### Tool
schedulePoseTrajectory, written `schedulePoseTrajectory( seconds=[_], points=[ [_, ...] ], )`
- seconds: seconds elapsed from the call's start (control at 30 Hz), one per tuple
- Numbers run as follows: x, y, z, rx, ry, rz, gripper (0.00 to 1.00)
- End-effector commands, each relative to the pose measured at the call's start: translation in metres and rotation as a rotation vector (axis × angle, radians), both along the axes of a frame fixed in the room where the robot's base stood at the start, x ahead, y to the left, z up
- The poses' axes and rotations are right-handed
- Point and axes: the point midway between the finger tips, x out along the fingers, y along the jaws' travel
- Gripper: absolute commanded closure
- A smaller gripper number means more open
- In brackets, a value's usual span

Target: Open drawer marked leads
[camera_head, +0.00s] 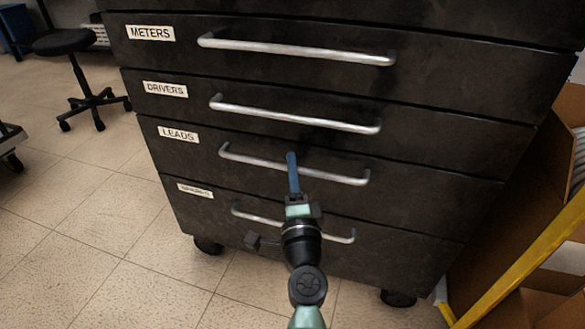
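A dark drawer cabinet (440,165) fills the middle of the view, with all its visible drawers closed. The drawer marked LEADS (178,135) is the third labelled one down, below METERS and DRIVERS. Its silver bar handle (240,158) runs across its front. My gripper (292,158) points at this drawer, and its blue finger tip overlaps the middle of the handle in the picture. I cannot tell whether it touches the handle. Only one blue finger shape shows, so its opening is unclear. My arm hides part of the lowest drawer's handle (255,217).
The cabinet stands on casters (208,245) on a tiled floor (80,250). A black stool (90,95) stands to the left. Cardboard boxes (500,250) and a yellow bar (530,255) crowd the right. The floor to the front left is clear.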

Motion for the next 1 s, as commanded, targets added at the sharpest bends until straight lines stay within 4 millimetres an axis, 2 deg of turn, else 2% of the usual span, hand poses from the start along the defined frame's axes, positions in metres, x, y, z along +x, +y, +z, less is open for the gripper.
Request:
schedulePoseTrajectory(
  seconds=[0.37, 0.53, 1.0],
  points=[
    [0.0047, 0.0002, 0.0011, 0.0, 0.0, 0.0, 0.7],
    [0.0046, 0.0002, 0.0012, 0.0, 0.0, 0.0, 1.0],
    [0.0044, 0.0002, 0.001, 0.0, 0.0, 0.0, 1.0]
  ],
)
